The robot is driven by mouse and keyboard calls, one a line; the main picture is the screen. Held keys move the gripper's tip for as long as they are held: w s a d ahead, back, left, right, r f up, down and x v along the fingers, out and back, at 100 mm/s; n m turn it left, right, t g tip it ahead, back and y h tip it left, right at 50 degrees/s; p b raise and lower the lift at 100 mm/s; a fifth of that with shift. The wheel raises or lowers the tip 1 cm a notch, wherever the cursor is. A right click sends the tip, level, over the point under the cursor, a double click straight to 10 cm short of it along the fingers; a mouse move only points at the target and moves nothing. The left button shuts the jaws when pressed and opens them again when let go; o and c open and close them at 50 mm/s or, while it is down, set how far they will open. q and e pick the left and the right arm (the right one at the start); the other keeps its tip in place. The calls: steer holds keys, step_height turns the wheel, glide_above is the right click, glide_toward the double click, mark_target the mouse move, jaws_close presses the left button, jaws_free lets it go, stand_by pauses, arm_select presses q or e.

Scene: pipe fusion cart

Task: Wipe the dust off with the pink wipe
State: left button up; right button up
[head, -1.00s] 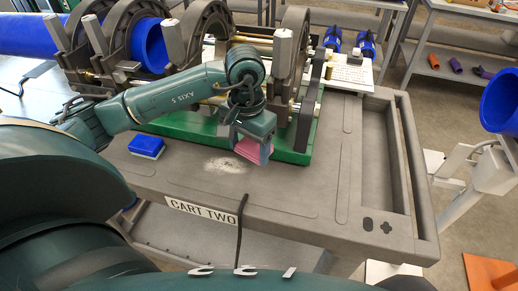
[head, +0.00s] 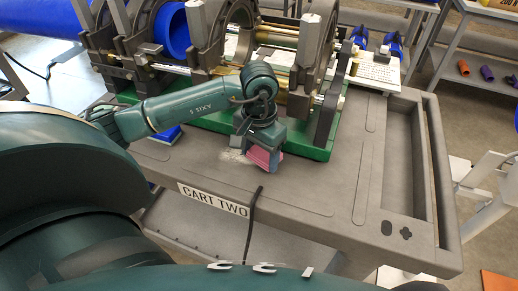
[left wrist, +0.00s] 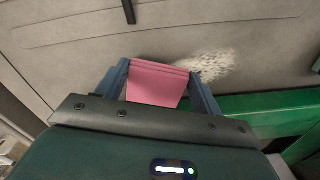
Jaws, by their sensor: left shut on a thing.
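The pink wipe (head: 264,158) is a folded pad held between the fingers of my left gripper (head: 259,150), low over the grey cart top. In the left wrist view the wipe (left wrist: 155,84) fills the gap between the two fingers of the left gripper (left wrist: 158,76). A pale dust patch (head: 232,156) lies on the cart just left of the gripper, partly hidden by it. In the left wrist view the dust (left wrist: 210,65) is right of the wipe, close to its edge. I cannot tell whether the wipe touches the surface. My right gripper is out of view.
The green base (head: 312,149) of the pipe clamp machine stands right behind the gripper. A blue block (head: 167,134) sits left, partly behind my arm. The cart top to the right is clear.

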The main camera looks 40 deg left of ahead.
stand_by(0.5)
arm_select(q)
steer(key=shift+f+b, duration=1.05)
steer(key=shift+b, duration=0.05)
